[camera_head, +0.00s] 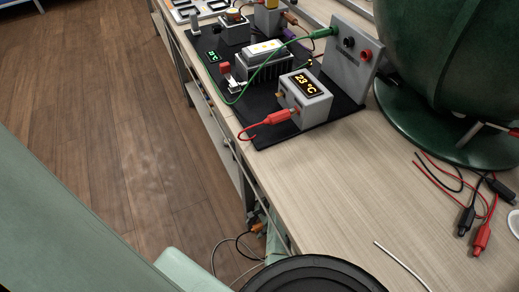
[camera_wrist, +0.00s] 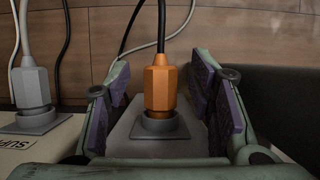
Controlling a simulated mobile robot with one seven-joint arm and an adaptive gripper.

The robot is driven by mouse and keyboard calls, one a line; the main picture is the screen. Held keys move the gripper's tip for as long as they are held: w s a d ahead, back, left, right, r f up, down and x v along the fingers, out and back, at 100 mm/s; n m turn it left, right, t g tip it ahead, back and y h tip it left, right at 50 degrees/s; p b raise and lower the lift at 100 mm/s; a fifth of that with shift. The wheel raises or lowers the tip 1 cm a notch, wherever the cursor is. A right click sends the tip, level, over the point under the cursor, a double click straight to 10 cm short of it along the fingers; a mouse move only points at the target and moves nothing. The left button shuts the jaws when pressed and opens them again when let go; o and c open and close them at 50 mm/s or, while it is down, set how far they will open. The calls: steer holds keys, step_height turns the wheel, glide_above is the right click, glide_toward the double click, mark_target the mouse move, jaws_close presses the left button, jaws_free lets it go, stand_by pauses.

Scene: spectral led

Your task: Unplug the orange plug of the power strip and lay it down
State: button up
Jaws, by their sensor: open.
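In the wrist view, the orange plug (camera_wrist: 160,83) stands upright in a round grey socket (camera_wrist: 180,127) of the power strip (camera_wrist: 130,143), with a black cable rising from its top. My gripper (camera_wrist: 160,95) is open, with one purple-padded finger on each side of the plug and a visible gap to both. In the head view, the orange plug (camera_head: 257,227) is a small patch low beside the bench edge, partly hidden; my gripper cannot be made out clearly there.
A grey plug (camera_wrist: 32,85) sits in another socket to the left, with cables near it. The workbench (camera_head: 330,190) carries an electronics setup on a black mat (camera_head: 345,104), a green sphere (camera_head: 450,55) and test leads (camera_head: 467,215). The wooden floor (camera_head: 100,130) is clear at left.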

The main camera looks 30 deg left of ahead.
steer(key=shift+f, duration=0.1)
steer(key=shift+c, duration=0.3)
jaws_close()
stand_by(0.8)
